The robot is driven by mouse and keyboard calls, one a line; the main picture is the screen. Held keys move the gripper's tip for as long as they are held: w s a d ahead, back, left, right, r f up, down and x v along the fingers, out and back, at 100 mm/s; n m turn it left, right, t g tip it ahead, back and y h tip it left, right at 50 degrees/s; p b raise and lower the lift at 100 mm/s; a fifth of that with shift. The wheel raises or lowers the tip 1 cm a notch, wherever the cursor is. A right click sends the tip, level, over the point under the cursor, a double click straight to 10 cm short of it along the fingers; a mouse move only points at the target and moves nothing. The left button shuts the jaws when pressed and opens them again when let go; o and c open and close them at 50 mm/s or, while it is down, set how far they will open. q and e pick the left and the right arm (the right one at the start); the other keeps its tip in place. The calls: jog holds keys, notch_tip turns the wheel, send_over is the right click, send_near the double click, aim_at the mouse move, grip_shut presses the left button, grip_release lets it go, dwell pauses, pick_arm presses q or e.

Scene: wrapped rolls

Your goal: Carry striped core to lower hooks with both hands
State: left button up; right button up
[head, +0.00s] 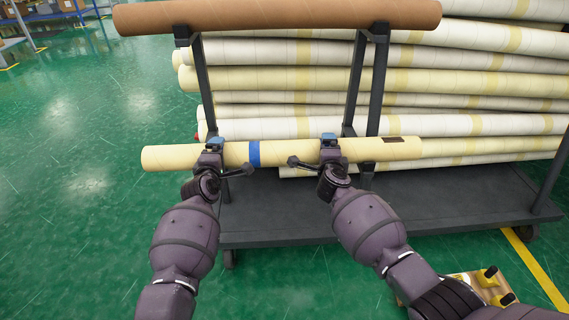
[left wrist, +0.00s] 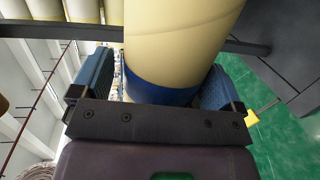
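The striped core (head: 285,153) is a long pale yellow tube with a blue band (head: 254,153) and a small dark patch near its right end. It lies nearly level across the front of the rack, above the deck. My left gripper (head: 213,148) is on it just left of the band. In the left wrist view the core (left wrist: 180,35) passes between the gripper's blue fingers (left wrist: 155,88); a narrow gap shows at the left one. My right gripper (head: 329,142) is around the core right of the band. Lower hooks are not clearly visible; whether they touch the core is hidden.
A brown tube (head: 275,14) lies high across the rack's dark posts (head: 357,80). Several wrapped rolls (head: 270,80) are stacked behind. The rack's dark deck (head: 290,215) is bare in front. Green floor is open at left. A wooden pallet (head: 470,285) lies at lower right.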

pick_arm(q)
jog(key=shift+o, duration=0.4)
jog(key=shift+a, duration=0.15)
pick_arm(e)
jog(key=shift+o, duration=0.4)
jog(key=shift+d+r, duration=0.1)
jog(key=shift+d, duration=0.1)
pick_arm(q)
jog(key=shift+a, duration=0.15)
pick_arm(e)
jog(key=shift+d, duration=0.1)
jog(key=shift+d, duration=0.1)
pick_arm(q)
jog(key=v, duration=0.7)
jog(key=shift+s, duration=0.25)
pick_arm(e)
jog(key=v, duration=1.2)
